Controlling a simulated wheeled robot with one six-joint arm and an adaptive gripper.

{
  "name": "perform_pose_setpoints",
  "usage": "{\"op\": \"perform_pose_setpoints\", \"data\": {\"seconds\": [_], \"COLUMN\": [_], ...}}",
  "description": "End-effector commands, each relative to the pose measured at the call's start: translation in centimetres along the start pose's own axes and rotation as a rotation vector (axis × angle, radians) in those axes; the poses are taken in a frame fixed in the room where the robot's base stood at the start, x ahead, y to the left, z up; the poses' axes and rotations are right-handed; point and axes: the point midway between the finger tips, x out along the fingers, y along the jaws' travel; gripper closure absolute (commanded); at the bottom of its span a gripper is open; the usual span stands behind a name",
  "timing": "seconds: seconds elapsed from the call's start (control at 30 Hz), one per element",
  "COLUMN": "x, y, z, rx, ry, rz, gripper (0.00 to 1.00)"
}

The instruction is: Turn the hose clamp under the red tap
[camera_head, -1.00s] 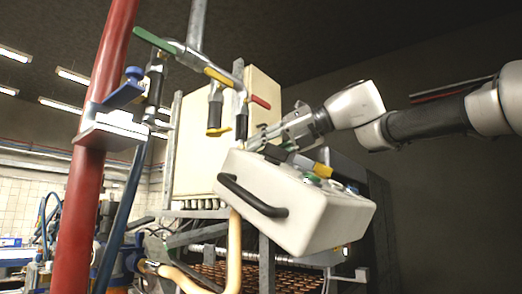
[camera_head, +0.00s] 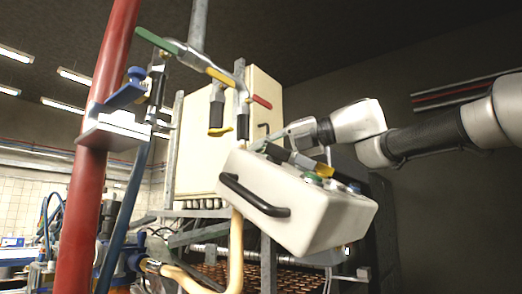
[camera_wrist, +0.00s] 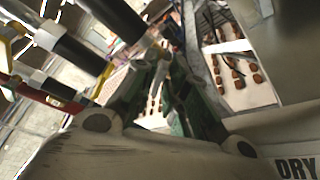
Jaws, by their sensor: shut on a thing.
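The red tap handle (camera_head: 261,101) sticks out to the right at the top of a vertical pipe in the head view. A black hose end (camera_head: 243,127) hangs under it, with a pale hose continuing down behind the white box. My gripper (camera_head: 258,143) reaches in from the right at the bottom of this black part, partly hidden by the box. In the wrist view the gripper's greenish fingers (camera_wrist: 165,62) close at the end of a black hose (camera_wrist: 113,16). They are shut on the hose clamp there; the clamp itself is small and mostly covered by the fingers.
A white control box (camera_head: 290,205) with a black handle stands close below my gripper. A yellow lever (camera_head: 220,76) and a green lever (camera_head: 156,40) sit left of the red one. A cream cabinet (camera_head: 250,85) stands behind; a red column (camera_head: 95,150) is at left.

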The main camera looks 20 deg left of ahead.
Motion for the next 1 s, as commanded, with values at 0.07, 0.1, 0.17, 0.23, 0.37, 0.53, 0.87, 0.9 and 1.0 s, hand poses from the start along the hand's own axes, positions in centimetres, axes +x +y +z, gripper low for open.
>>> {"op": "perform_pose_setpoints", "data": {"seconds": [0.07, 0.1, 0.17, 0.23, 0.37, 0.53, 0.87, 0.9, 1.0], "x": [-0.03, -0.04, -0.04, -0.04, -0.04, -0.01, 0.06, 0.07, 0.06], "y": [-0.06, -0.05, -0.04, -0.04, -0.04, -0.09, -0.19, -0.16, 0.02], "z": [0.08, 0.09, 0.09, 0.1, 0.1, 0.05, -0.03, -0.04, -0.03], "rx": [0.025, 0.027, 0.025, 0.024, 0.023, 0.023, 0.013, -0.003, -0.088], "ry": [-0.002, -0.002, -0.003, -0.003, -0.003, -0.001, 0.002, 0.002, 0.001], "rz": [0.009, 0.01, 0.01, 0.009, 0.009, 0.008, 0.002, -0.005, -0.039], "gripper": [1.0, 1.0, 1.0, 1.0, 0.73, 0.71, 0.71, 0.71, 0.71]}}
